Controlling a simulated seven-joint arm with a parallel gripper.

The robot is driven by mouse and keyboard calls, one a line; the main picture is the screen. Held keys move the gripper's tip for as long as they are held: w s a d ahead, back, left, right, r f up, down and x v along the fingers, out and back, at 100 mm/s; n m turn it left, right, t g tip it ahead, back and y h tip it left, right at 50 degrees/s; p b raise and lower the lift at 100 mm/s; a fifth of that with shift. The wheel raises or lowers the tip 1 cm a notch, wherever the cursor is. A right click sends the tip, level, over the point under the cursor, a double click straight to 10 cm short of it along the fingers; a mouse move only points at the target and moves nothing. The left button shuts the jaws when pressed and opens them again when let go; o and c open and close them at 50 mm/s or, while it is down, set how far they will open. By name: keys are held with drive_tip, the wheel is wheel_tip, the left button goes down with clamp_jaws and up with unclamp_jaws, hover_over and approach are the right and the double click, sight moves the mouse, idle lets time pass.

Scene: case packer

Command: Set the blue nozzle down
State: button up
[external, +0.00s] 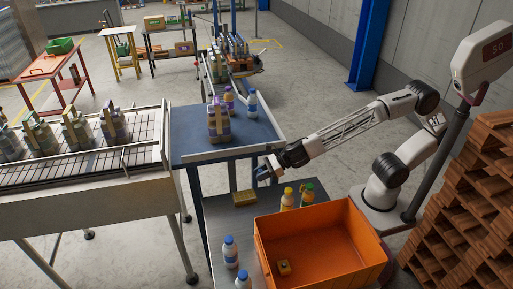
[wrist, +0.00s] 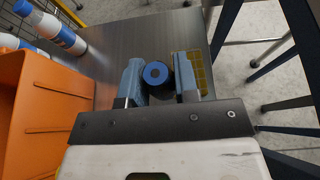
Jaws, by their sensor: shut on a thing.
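My gripper (wrist: 158,78) is shut on the blue nozzle (wrist: 155,73), a round blue piece with a dark hole, seen end-on between the two blue-grey fingers in the wrist view. In the external view my gripper (external: 264,170) hangs above the back part of the grey metal table (external: 222,225), beside the blue-topped table. The nozzle is too small to make out clearly there. A dark round shape shows just below the nozzle in the wrist view; I cannot tell what it is.
The orange crate (external: 262,243) holds a small block. Yellow-and-green-capped bottles (external: 288,198) stand behind it, blue-capped bottles (external: 230,252) left of it.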

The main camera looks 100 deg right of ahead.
drive_tip(key=shift+w+d+m+h, duration=0.2)
drive_tip(key=shift+w+m+h, duration=0.2)
drive_tip(key=shift+w, duration=0.25)
drive_tip(key=m+g+h, duration=0.7)
drive_tip(key=m+h, duration=0.5)
hover_over(220, 205)
drive_tip(key=shift+f, duration=2.2)
idle(0.5)
drive_tip(key=shift+f, duration=0.1)
drive_tip(key=shift+f, duration=3)
drive_tip(key=shift+f, duration=1.9)
drive_tip(key=shift+f, duration=0.15)
